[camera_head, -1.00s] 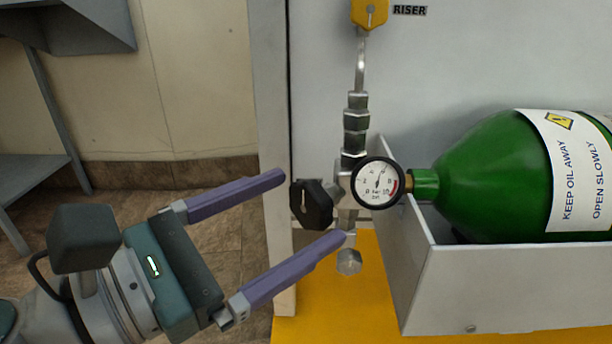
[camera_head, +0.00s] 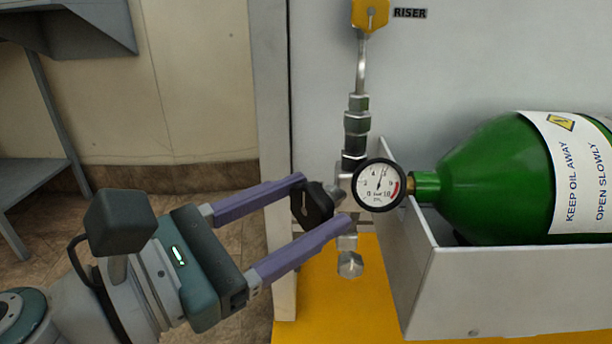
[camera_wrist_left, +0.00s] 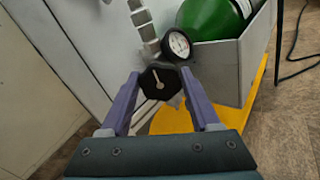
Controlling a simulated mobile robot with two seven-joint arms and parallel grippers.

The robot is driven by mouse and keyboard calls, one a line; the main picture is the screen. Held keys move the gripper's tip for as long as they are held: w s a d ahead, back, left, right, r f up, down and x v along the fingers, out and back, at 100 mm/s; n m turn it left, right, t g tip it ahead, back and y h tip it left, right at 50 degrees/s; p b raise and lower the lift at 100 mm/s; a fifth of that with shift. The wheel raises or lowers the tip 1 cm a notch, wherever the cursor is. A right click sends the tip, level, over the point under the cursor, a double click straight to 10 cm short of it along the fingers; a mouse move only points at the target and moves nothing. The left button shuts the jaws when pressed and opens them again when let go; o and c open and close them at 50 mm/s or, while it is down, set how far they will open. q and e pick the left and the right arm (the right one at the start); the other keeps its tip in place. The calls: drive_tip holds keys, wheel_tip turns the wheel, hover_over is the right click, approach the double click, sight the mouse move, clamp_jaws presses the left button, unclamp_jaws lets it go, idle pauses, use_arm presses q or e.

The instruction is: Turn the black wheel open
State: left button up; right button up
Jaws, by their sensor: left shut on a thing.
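The black wheel (camera_head: 312,204) sits on the left side of the metal valve fitting below the riser. My left gripper (camera_head: 326,198) is shut on it, with one purple finger above and one below it in the head view. In the left wrist view the wheel (camera_wrist_left: 160,84) shows its face with a pale line mark, between the fingertips. A round pressure gauge (camera_head: 379,185) stands just right of the valve, its needle pointing up and slightly right. My right gripper is not in view.
A green cylinder (camera_head: 490,180) lies in a grey-white box (camera_head: 530,290) on the right. A yellow lever (camera_head: 370,12) sits above at the riser label. A grey frame stands at the left (camera_head: 50,140). The floor between is clear.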

use_arm(q)
drive_tip(key=c, duration=0.4)
